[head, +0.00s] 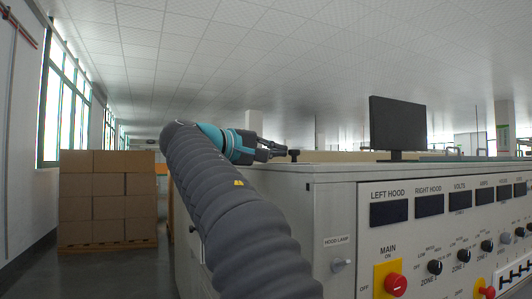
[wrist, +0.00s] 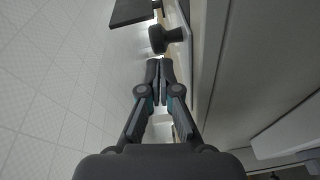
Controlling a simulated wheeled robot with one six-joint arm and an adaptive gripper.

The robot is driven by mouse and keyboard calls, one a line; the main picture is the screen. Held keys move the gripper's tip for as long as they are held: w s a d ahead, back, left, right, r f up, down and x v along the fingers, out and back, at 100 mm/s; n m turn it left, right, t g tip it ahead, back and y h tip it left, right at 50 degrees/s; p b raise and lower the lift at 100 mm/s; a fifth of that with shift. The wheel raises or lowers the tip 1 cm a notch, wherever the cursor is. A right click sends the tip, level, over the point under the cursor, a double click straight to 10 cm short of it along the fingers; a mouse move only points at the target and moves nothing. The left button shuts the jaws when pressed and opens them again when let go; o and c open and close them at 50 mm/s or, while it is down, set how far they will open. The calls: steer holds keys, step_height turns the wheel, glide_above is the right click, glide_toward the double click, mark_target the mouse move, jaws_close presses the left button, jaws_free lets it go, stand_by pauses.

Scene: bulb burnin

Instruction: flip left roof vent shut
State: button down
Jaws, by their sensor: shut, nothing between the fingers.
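My gripper (head: 278,152) is shut and empty, held level just above the near top edge of the grey cabinet (head: 265,210). A small black knob (head: 294,155) stands on the cabinet roof just right of my fingertips. In the wrist view the knob (wrist: 166,38) is a dark mushroom shape just beyond my closed fingertips (wrist: 159,66), with a small gap showing. I take the knob to be part of the left roof vent, but no vent flap can be made out, so I cannot tell whether it is open or shut.
A black monitor (head: 397,125) stands on the roof right of the knob. The cabinet front has a panel with displays, dials and red buttons (head: 396,284). Stacked cardboard boxes (head: 108,197) stand at left, with clear floor before them.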

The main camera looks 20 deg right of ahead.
steer(key=shift+s, duration=0.15)
steer(key=shift+s+d+b, duration=0.15)
steer(key=shift+s+b, duration=0.95)
steer(key=shift+s, duration=2)
steer(key=shift+w+r+p, duration=0.3)
steer(key=shift+w+p, duration=0.15)
steer(key=shift+p, duration=0.15)
steer(key=a+p, duration=0.1)
steer(key=a, duration=1)
steer(key=shift+a+r, duration=0.15)
steer(key=shift+a, duration=0.2)
steer(key=shift+w, duration=0.15)
